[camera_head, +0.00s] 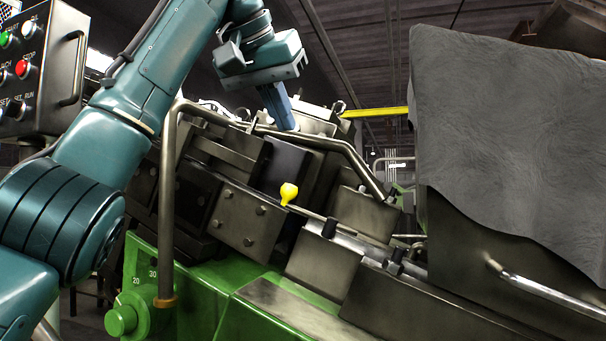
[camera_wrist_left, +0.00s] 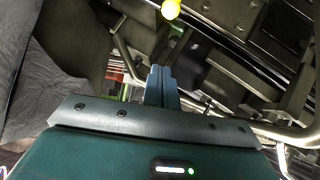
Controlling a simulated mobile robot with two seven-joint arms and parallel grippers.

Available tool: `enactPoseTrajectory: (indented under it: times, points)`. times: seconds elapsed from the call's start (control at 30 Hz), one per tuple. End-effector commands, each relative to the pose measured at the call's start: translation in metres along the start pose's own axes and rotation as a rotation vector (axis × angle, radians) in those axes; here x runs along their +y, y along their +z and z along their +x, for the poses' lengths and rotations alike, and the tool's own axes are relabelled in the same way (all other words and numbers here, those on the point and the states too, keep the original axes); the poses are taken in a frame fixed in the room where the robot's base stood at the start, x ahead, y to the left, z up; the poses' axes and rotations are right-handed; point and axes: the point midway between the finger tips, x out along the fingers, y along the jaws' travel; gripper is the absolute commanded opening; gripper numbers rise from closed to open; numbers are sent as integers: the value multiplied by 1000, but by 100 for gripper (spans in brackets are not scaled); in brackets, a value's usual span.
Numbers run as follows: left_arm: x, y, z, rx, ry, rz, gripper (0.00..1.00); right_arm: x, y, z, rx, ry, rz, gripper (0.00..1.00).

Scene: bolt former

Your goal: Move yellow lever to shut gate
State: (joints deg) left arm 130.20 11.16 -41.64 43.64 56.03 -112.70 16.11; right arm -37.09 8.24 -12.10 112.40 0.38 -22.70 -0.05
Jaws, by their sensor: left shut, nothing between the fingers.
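The yellow lever (camera_head: 289,191) shows as a bright yellow knob on the front of the dark metal machine, near the middle of the head view. It also shows at the top edge of the left wrist view (camera_wrist_left: 171,9), partly cut off. My left gripper (camera_head: 286,127) is above the knob in the head view, clearly apart from it, with its fingers pointing down. In the left wrist view its blue fingers (camera_wrist_left: 160,70) are together with nothing between them. I cannot make out for sure which part is the gate. My right gripper is not in view.
A bent metal rail (camera_head: 333,147) runs over the machine near my left gripper. A control box (camera_head: 42,70) with buttons stands at upper left. A large grey cover (camera_head: 500,130) fills the right. The green machine base (camera_head: 210,300) with a dial (camera_head: 122,320) lies below.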

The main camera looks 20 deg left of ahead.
Motion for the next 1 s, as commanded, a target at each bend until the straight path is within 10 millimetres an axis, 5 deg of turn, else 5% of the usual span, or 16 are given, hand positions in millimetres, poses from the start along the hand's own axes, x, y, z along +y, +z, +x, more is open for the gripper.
enactPoseTrajectory:
  times: [0.43,0.9,1.0]
  points:
    - [0,0,10,-3,-1,0,0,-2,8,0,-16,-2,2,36]
    - [0,0,103,-5,-1,1,0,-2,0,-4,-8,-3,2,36]
    - [0,10,96,3,1,3,0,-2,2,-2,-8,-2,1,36]
